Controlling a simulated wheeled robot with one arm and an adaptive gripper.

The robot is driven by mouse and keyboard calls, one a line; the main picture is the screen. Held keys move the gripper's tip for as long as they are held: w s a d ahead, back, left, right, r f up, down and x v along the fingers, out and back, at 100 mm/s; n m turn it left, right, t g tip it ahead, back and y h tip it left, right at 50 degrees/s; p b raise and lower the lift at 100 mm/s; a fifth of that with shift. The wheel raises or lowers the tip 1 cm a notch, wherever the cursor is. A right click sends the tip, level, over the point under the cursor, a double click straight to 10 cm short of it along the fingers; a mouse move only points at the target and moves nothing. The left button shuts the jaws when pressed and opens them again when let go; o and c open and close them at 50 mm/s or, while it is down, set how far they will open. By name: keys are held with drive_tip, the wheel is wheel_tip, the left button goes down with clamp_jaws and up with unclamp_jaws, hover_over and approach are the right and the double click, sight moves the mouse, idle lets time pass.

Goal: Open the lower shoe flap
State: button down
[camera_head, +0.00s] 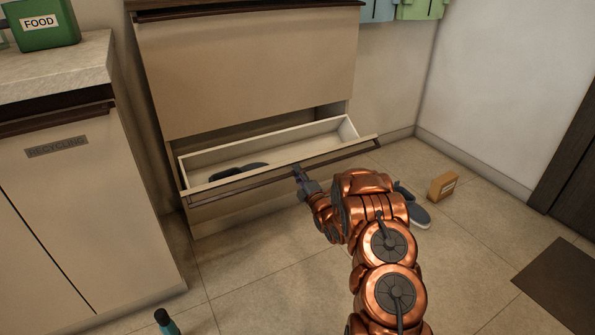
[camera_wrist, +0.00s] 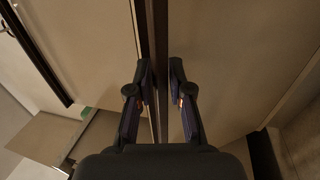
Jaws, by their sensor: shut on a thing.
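The lower shoe flap (camera_head: 240,191) of the beige shoe cabinet is tilted out from the cabinet. Its inside compartment shows, with a dark pair of shoes (camera_head: 238,171) in the left half. A dark handle strip (camera_head: 345,156) runs along its top edge. My gripper (camera_head: 299,172) is at this edge, right of its middle. In the wrist view, the two fingers of my gripper (camera_wrist: 158,90) are closed around the dark strip (camera_wrist: 157,40), one on each side. The upper flap (camera_head: 245,70) is shut.
A recycling cabinet (camera_head: 75,200) with a counter stands at the left. A bottle (camera_head: 165,322) is on the floor at the front left. A dark mat (camera_head: 560,283) lies farther right.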

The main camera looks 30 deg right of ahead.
drive_tip(key=shift+s+f, duration=0.1)
drive_tip(key=shift+f, duration=0.05)
drive_tip(key=c, duration=1.1)
unclamp_jaws()
drive_tip(key=v, duration=1.2)
